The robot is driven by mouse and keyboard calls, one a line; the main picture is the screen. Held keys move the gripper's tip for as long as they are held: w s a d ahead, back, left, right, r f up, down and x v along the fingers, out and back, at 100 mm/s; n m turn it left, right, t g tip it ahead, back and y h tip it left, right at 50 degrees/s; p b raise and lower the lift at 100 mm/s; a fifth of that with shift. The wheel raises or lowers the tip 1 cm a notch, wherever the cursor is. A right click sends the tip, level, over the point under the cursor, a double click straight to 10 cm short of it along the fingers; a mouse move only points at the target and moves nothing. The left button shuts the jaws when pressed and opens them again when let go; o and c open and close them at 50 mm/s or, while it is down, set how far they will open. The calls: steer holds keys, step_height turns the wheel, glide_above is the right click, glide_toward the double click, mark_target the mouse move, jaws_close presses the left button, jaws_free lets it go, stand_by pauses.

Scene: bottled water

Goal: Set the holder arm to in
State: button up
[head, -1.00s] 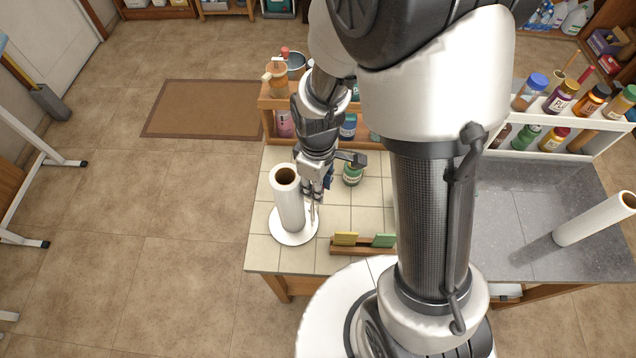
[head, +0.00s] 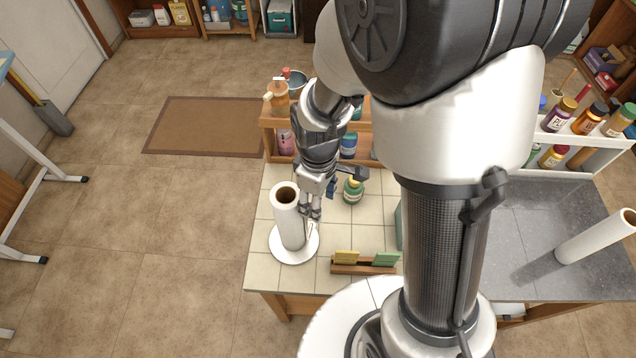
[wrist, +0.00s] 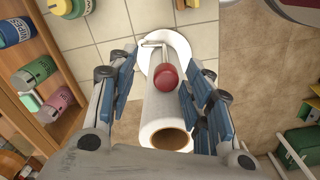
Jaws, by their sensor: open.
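A white paper roll (head: 288,220) stands upright on a round white holder base (head: 280,254) near the left edge of the tiled counter. In the wrist view the holder arm shows as a thin metal rod (wrist: 150,44) over the base (wrist: 181,48), with a red knob (wrist: 166,76) beside the roll (wrist: 163,116). My gripper (head: 311,211) points down just right of the roll. In the wrist view my gripper (wrist: 161,72) is open, its blue-padded fingers on either side of the knob and roll. I cannot tell whether either finger touches the knob.
A small green jar (head: 353,191) stands just right of my gripper. A wooden rack (head: 282,145) with bottles is behind. A low wooden holder (head: 364,267) with yellow and green pieces lies in front. Another white roll (head: 592,238) is on the grey counter at right.

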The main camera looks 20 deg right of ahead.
step_height(320, 180, up, 10)
stand_by(0.3)
steer(key=shift+f, duration=0.15)
